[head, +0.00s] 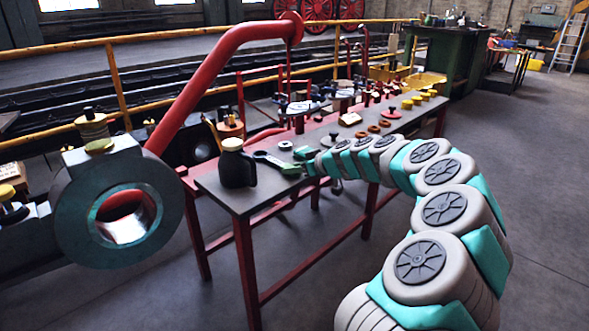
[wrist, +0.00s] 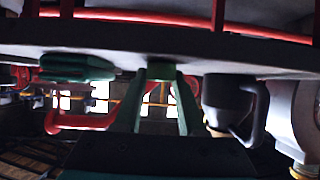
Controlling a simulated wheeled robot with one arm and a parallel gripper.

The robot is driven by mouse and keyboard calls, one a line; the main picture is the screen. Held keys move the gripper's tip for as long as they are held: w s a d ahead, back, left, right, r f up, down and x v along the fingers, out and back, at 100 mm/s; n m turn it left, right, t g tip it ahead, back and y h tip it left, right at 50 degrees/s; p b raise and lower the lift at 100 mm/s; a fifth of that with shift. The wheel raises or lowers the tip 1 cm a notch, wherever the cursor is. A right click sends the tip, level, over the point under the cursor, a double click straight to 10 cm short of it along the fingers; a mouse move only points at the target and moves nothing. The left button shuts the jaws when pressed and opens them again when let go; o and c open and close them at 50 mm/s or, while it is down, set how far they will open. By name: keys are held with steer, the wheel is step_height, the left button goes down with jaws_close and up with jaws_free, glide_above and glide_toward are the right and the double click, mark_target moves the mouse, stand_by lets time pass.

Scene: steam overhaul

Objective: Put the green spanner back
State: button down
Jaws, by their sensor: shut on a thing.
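The green spanner (head: 274,161) is at the near left end of the work table, its open-jaw head pointing left towards a dark jug. My gripper (head: 308,168) is at the spanner's right end. In the wrist view, which looks upside down, my gripper's two green fingers (wrist: 161,80) close on a small green end of the spanner (wrist: 160,71). The rest of the spanner is hidden there. I cannot tell whether the spanner touches the table top.
The dark jug (head: 237,165) stands left of the spanner and shows in the wrist view (wrist: 228,98). A green part (head: 305,152) and a pale nut (head: 285,145) lie close behind. The red-legged table (head: 225,195) holds several parts further back. Floor (head: 520,200) at right is clear.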

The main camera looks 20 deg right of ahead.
steer(key=shift+c, duration=2.4)
jaws_free()
steer(key=shift+r, duration=0.15)
steer(key=v, duration=1.2)
